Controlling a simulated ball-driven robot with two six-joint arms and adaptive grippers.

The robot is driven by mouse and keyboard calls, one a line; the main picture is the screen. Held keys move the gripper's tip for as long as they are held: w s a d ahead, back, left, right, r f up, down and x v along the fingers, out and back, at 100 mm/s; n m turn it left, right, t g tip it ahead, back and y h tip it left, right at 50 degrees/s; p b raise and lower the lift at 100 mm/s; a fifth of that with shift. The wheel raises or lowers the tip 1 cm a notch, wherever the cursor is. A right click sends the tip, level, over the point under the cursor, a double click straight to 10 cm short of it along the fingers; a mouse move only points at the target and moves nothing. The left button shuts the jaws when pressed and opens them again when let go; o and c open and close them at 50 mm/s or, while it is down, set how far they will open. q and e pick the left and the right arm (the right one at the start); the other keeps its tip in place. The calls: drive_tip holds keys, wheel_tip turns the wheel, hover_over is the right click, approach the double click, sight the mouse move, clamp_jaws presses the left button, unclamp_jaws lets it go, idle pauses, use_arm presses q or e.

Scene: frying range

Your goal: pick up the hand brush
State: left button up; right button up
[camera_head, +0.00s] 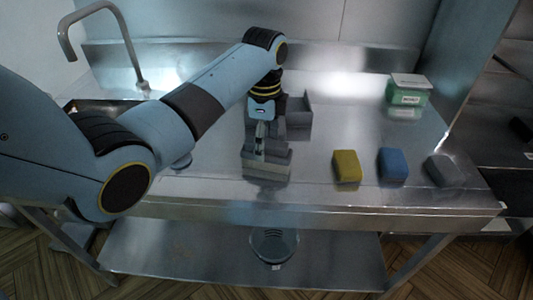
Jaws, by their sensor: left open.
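What looks like the hand brush (266,171), a grey block with a pale lower layer, lies on the steel table near its front edge, left of the sponges. My left gripper (262,143) points down right over it, with its fingers at the brush's upper part. The jaws are open. The gripper hides part of the brush's top, and I cannot tell whether the fingers touch it. My right gripper is out of view.
A grey open box (298,118) stands just behind the gripper. Yellow (346,167), blue (393,165) and grey (440,170) blocks sit to the right. A green labelled tub (408,94) stands at the back right. A faucet (130,55) and sink are at the left.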

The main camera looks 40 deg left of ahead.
sight(266, 156)
use_arm(q)
wheel_tip(266, 156, down, 6)
drive_tip(key=shift+w+d+r, duration=0.15)
drive_tip(key=shift+r, duration=0.05)
drive_tip(key=c, duration=1.4)
